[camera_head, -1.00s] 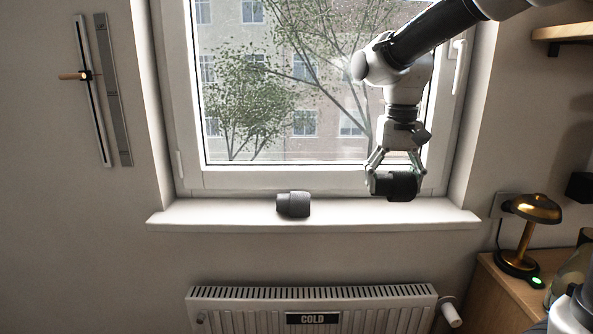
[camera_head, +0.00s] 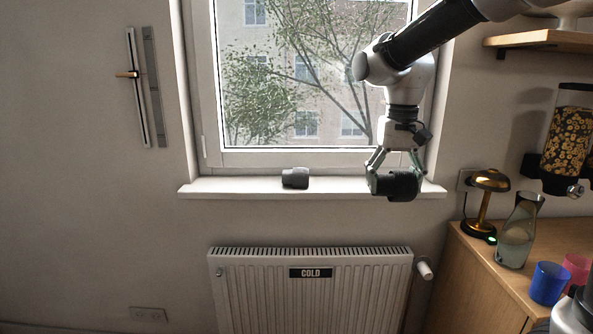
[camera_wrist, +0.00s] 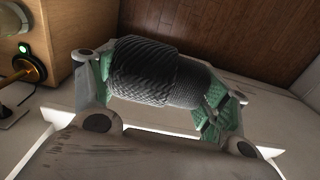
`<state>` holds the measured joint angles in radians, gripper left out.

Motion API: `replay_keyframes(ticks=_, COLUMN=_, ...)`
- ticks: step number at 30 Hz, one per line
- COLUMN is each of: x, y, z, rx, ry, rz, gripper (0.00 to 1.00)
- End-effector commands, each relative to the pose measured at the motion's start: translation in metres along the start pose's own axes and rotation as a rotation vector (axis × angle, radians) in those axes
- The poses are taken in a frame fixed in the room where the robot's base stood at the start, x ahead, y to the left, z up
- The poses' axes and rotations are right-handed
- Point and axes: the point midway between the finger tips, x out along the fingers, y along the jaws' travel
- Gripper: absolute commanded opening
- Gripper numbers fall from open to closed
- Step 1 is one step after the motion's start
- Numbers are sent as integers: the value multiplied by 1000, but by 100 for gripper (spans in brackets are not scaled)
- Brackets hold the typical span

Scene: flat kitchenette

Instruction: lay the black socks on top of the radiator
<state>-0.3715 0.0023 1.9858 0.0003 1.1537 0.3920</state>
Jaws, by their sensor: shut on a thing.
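My gripper (camera_head: 396,176) is shut on a rolled pair of black socks (camera_head: 398,186). It holds them in front of the right part of the window sill. In the wrist view the ribbed socks (camera_wrist: 150,72) lie between the two green-padded fingers. A second dark grey rolled bundle (camera_head: 295,178) sits on the sill (camera_head: 235,188), left of my gripper. The white radiator (camera_head: 310,295) hangs on the wall below the sill. Its slotted top (camera_head: 310,252) is bare, and a "COLD" sign is on its front.
At the right, a wooden cabinet (camera_head: 490,270) carries a brass lamp (camera_head: 485,205), a glass carafe (camera_head: 518,232), a blue cup (camera_head: 549,284) and a pink cup (camera_head: 575,268). A valve (camera_head: 424,269) sticks out at the radiator's right end. The space between sill and radiator is clear.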

Motion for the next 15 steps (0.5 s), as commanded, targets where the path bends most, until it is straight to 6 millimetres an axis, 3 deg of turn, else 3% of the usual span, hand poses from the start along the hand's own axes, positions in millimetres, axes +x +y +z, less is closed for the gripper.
replay_keyframes(ticks=8, x=6, y=-14, z=-34, rx=-75, ry=-2, rz=1, gripper=54)
replay_keyframes(ticks=15, x=43, y=-17, z=-67, rx=-124, ry=-4, rz=2, gripper=54)
